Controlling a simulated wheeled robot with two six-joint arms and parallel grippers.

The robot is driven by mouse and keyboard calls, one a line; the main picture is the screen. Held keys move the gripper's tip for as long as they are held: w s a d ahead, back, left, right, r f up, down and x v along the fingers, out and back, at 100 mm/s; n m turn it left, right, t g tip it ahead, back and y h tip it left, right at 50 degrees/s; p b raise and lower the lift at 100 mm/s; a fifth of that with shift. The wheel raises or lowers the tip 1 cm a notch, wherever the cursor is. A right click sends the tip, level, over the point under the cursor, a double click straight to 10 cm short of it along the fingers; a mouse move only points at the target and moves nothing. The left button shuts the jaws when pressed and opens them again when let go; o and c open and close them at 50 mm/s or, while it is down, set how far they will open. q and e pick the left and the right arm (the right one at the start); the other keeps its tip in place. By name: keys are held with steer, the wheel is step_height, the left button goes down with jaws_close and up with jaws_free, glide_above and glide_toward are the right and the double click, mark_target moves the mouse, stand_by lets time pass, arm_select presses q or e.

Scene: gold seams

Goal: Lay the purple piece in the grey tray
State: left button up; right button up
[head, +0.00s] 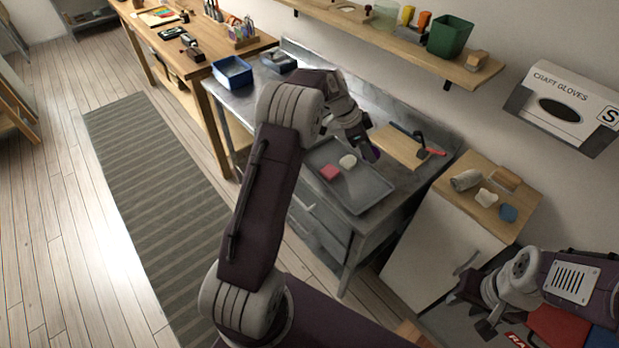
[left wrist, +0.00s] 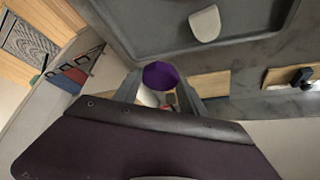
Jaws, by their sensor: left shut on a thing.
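My left gripper (head: 366,150) is shut on the purple piece (head: 375,154), which is mostly hidden by the fingers in the head view. In the left wrist view the purple piece (left wrist: 160,75) shows between the two fingertips. The grey tray (head: 372,195) lies on the metal bench, and the piece appears near its far rim; its height above the bench is unclear. The tray (left wrist: 140,30) fills the top of the left wrist view. My right gripper (head: 474,307) looks open and empty at the lower right.
A wooden board (head: 397,149) and a dark tool with a red handle (head: 432,150) lie right of the tray. A blue bin (head: 232,72) stands at the bench's far end. A cabinet top (head: 487,205) at right bears several small pieces. A wall shelf (head: 400,40) runs above.

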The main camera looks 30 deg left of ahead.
arm_select(q)
steer(key=d+r+m+g, duration=0.1)
steer(key=d+m, duration=0.2)
steer(key=d, duration=0.9)
steer(key=p, duration=0.1)
glide_above(363, 190)
steer(key=a, duration=0.2)
steer(key=shift+h, duration=0.3)
steer(key=f, duration=0.6)
steer(key=shift+s+f, duration=0.35)
steer(key=shift+f, duration=0.05)
step_height(363, 190, down, 4)
steer(key=shift+w+f, duration=0.1)
steer(key=shift+f, duration=0.15)
steer(key=o, duration=1.4)
